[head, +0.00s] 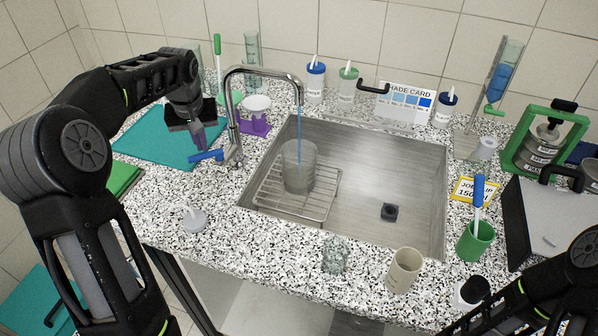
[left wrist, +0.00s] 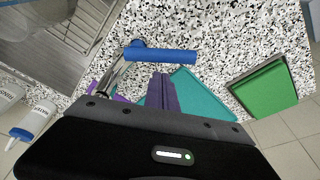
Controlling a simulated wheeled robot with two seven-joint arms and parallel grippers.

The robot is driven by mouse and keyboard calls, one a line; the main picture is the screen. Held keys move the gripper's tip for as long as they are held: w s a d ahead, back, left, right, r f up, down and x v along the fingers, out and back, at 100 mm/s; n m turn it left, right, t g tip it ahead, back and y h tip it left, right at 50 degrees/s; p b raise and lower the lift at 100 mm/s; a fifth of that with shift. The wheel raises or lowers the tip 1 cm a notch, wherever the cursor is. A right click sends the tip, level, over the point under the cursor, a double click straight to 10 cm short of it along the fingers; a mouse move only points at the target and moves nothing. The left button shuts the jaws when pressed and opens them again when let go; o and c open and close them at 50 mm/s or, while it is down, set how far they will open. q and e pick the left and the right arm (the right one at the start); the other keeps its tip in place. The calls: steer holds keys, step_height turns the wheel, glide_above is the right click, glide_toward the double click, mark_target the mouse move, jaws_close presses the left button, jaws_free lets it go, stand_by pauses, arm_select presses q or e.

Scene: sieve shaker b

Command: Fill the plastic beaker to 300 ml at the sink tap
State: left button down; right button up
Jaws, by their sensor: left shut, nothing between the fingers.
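The clear plastic beaker (head: 298,168) stands upright on a wire rack (head: 266,190) in the sink (head: 375,165). A thin blue stream of water (head: 299,122) falls from the tap spout (head: 262,72) into it. The water level and its marks are too small to read. The tap's blue lever (head: 206,156) points left; it also shows in the left wrist view (left wrist: 162,55). My left gripper (head: 198,146) is shut and empty, its purple fingers (left wrist: 160,93) close beside the lever; I cannot tell whether they touch. My right gripper is not in view.
A teal mat (head: 150,140) lies left of the tap. A purple stand with a white cup (head: 256,108) is behind it. A glass beaker (head: 335,254), a beige cup (head: 404,270) and a green cup (head: 475,242) stand along the front counter. Capped bottles line the back.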

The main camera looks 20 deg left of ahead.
arm_select(q)
steer(key=shift+s+d+b, duration=0.35)
steer(key=shift+s+d, duration=0.05)
steer(key=shift+s+d+b, duration=0.25)
steer(key=shift+s+b, duration=0.05)
steer(key=shift+s, duration=0.05)
stand_by(3.6)
steer(key=shift+s+d+b, duration=0.3)
steer(key=shift+s+d, duration=0.05)
steer(key=shift+d, duration=0.1)
